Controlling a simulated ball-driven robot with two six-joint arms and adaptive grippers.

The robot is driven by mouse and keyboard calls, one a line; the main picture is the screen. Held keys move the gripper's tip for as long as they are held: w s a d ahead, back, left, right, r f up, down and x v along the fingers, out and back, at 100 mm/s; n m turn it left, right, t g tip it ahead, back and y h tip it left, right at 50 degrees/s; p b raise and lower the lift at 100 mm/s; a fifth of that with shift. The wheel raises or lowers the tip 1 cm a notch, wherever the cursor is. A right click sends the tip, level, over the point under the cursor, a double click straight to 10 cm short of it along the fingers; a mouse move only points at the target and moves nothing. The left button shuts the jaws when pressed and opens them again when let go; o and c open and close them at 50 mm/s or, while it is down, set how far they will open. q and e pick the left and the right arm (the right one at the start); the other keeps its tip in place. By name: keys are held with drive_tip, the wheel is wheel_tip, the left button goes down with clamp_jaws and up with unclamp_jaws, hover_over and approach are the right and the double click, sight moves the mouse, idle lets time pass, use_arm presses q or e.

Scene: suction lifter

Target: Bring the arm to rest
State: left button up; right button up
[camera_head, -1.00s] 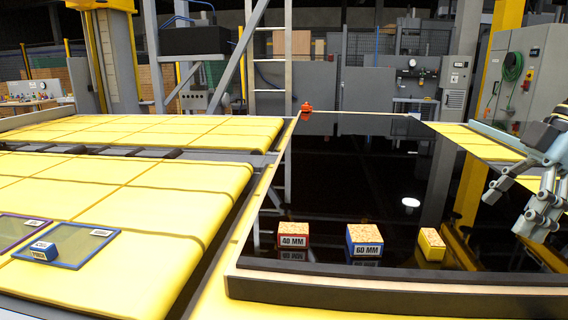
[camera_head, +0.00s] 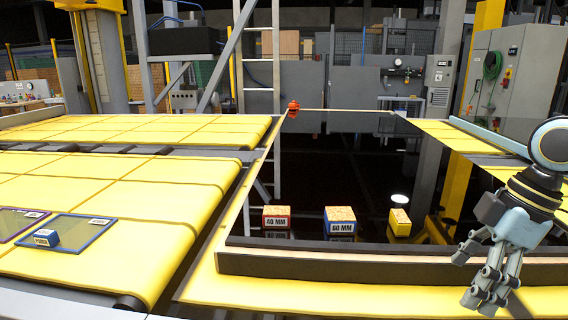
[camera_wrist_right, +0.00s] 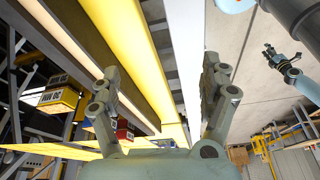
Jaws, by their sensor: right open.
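My right gripper (camera_head: 482,298) hangs at the lower right of the head view, fingers pointing down, in front of the black panel's near edge. Its two fingers stand apart in the right wrist view (camera_wrist_right: 160,92), with nothing between them. In the wrist view, another dark gripper on a pale blue arm, apparently my left one (camera_wrist_right: 282,56), shows small at the upper right; its finger state is unclear. It is not in the head view.
A glossy black panel (camera_head: 330,185) carries a red 40 MM block (camera_head: 276,218), a blue 60 MM block (camera_head: 340,222) and a yellow block (camera_head: 399,223). A wooden edge (camera_head: 350,266) runs along its front.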

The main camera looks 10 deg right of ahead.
drive_tip(key=s+a+f+m+t+h, duration=0.1)
drive_tip(key=s+a+f+m, duration=0.3)
drive_tip(key=s+a+f, duration=0.3)
drive_tip(key=s+a+m+t+h, duration=0.1)
drive_tip(key=s+a+m+h, duration=0.15)
drive_tip(key=s+m, duration=0.55)
drive_tip(key=s+d+f+b, duration=0.1)
drive_tip(key=f+b, duration=0.2)
drive_tip(key=f, duration=0.9)
drive_tip(key=s+d+f+g+b, duration=0.1)
drive_tip(key=f+b, duration=0.1)
drive_tip(key=f, duration=0.9)
drive_tip(key=s+d+f+b, duration=0.1)
drive_tip(key=d+f+b, duration=0.15)
drive_tip(key=f, duration=0.95)
use_arm(q)
wheel_tip(320, 180, down, 13)
drive_tip(key=s+b, duration=0.1)
drive_tip(key=b, duration=0.4)
drive_tip(key=shift+s+f+g+b, duration=0.15)
drive_tip(key=shift+s+g+b, duration=0.15)
drive_tip(key=shift+s, duration=0.1)
use_arm(e)
drive_tip(key=s+f+g, duration=0.1)
drive_tip(key=s+f, duration=1.6)
drive_tip(key=f, duration=0.2)
drive_tip(key=shift+s+f, duration=0.35)
drive_tip(key=shift+f, duration=0.05)
